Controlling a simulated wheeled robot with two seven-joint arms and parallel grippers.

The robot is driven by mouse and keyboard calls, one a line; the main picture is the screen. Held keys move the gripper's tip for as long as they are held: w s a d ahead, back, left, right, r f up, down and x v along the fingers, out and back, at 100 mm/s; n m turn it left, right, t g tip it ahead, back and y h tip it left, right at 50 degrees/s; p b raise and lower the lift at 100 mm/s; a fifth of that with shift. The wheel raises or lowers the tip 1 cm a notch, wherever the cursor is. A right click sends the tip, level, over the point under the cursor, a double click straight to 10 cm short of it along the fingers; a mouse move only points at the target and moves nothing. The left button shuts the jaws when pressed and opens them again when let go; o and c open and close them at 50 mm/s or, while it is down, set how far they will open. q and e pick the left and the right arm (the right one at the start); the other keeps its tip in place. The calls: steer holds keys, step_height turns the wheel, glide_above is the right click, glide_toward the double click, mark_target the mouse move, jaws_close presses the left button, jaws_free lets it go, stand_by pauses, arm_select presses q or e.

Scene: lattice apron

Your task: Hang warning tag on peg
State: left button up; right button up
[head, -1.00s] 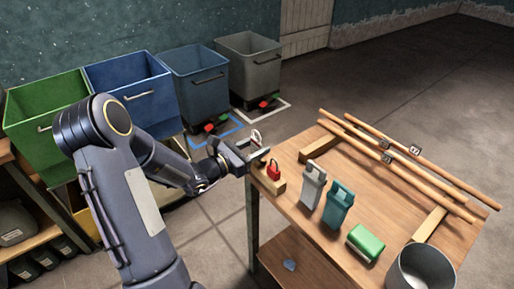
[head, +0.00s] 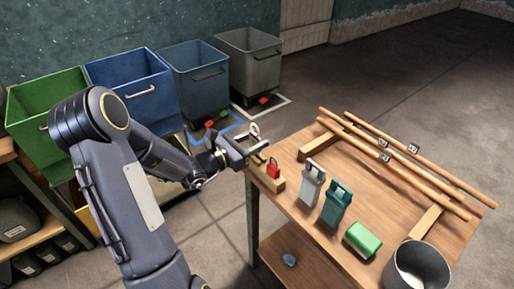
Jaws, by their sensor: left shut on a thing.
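My left gripper (head: 247,152) is shut at the near left corner of the workbench. A small pale tag with a reddish edge (head: 255,131) stands up at its fingertips and appears to be held there. A wooden block (head: 266,181) lies just beyond and below the fingers on the bench corner. It carries a red padlock (head: 273,171) and a short dark peg (head: 264,158) beside the padlock. The fingers partly hide the peg, and I cannot tell whether the tag touches it. My right gripper is not in view.
Long wooden rods (head: 408,165) lie at the back. Several bins, including a green one (head: 45,115), stand behind my left arm.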

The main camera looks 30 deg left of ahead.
arm_select(q)
steer(key=v, duration=0.7)
steer(key=shift+s, duration=0.25)
steer(key=shift+a, duration=0.1)
stand_by(0.5)
